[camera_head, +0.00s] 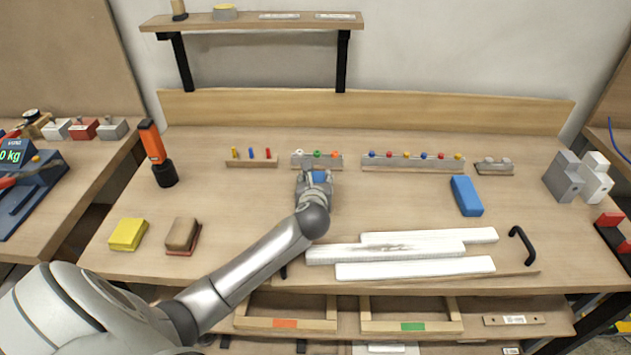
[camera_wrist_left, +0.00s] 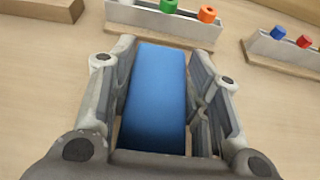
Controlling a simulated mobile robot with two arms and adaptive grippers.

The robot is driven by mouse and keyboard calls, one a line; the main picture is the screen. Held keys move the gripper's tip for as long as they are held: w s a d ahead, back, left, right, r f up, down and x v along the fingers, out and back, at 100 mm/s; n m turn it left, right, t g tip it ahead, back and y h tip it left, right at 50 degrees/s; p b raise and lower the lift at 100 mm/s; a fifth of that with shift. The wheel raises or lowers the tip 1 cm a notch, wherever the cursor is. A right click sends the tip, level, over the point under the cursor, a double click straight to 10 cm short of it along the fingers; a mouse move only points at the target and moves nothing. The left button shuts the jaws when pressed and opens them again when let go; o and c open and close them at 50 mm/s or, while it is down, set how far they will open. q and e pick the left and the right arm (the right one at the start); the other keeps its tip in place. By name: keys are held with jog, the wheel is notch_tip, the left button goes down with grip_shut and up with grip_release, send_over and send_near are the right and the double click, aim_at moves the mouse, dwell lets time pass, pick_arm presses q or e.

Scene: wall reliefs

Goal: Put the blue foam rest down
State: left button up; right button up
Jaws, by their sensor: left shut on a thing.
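A blue foam rest (camera_wrist_left: 156,95) lies lengthwise between the fingers of my left gripper (camera_wrist_left: 160,105) in the left wrist view. The gripper is shut on it. In the head view the left gripper (camera_head: 316,180) is over the middle of the workbench (camera_head: 240,200), and only a small part of the held rest (camera_head: 320,176) shows. Its far end is close to a small grey rack. I cannot tell whether the rest touches the bench. A second blue block (camera_head: 466,196) lies on the bench to the right. My right gripper is not in view.
Behind the left gripper stands the grey rack (camera_head: 302,161) with coloured pegs; a longer rack (camera_head: 412,164) is to its right. White bars (camera_head: 415,269) lie in front. An orange-black tool (camera_head: 156,153), yellow block (camera_head: 128,234) and brown block (camera_head: 183,235) are at left.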

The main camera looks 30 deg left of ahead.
pick_arm(q)
jog(key=o, duration=0.8)
jog(key=shift+f, duration=0.1)
jog(key=shift+o, duration=0.2)
jog(key=shift+s+r, duration=0.1)
jog(key=shift+r, duration=0.1)
jog(key=v, duration=1.1)
jog(key=shift+s+d+r, duration=0.15)
jog(key=shift+s+d, duration=0.05)
jog(key=shift+s, duration=0.15)
